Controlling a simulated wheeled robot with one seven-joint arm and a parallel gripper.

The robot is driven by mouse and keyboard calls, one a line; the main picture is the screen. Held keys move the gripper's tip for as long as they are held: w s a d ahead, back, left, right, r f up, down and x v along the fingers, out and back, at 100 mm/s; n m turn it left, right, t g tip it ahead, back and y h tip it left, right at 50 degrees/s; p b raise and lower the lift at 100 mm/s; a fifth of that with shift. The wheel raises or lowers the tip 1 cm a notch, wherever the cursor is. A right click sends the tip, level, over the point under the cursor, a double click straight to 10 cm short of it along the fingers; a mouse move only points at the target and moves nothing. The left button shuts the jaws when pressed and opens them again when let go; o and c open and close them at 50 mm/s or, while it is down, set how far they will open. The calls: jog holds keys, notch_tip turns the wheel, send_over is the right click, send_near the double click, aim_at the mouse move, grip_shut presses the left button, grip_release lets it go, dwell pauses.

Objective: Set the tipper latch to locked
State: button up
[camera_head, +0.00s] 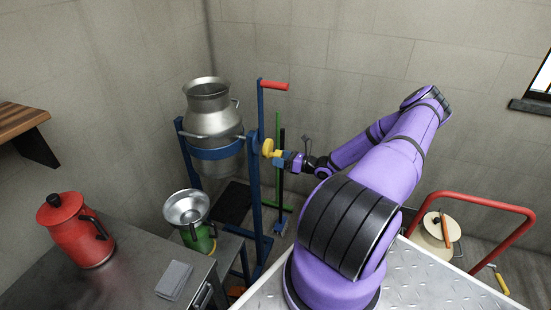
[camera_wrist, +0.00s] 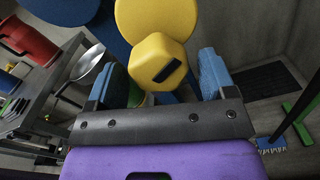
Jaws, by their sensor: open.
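The tipper is a blue frame (camera_head: 254,190) that holds a metal milk can (camera_head: 208,110) roughly upright. The tipper latch looks like a yellow knob (camera_head: 267,148) on the right side of the frame; in the wrist view the yellow knob (camera_wrist: 158,58) has a dark slot, with a yellow disc behind it. My gripper (camera_head: 279,158) is right beside the knob. In the wrist view my gripper's blue fingers (camera_wrist: 163,75) are open, one on each side of the knob, with a gap visible on the right. I cannot tell whether the latch is locked.
A red-handled lever (camera_head: 274,86) rises above the frame. A steel funnel (camera_head: 187,207) sits on a green can (camera_head: 199,238) below left. A red jug (camera_head: 75,232) and a grey cloth (camera_head: 173,280) are on the metal counter (camera_head: 130,270).

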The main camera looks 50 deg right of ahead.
jog(key=shift+x, duration=1.15)
jog(key=c, duration=0.9)
jog(key=shift+n, duration=0.3)
jog(key=n, duration=0.5)
jog(key=shift+d+n, duration=0.15)
jog(key=shift+n, duration=0.15)
jog(key=n, duration=0.5)
jog(key=shift+w+d+n, duration=0.1)
jog(key=shift+n, duration=0.3)
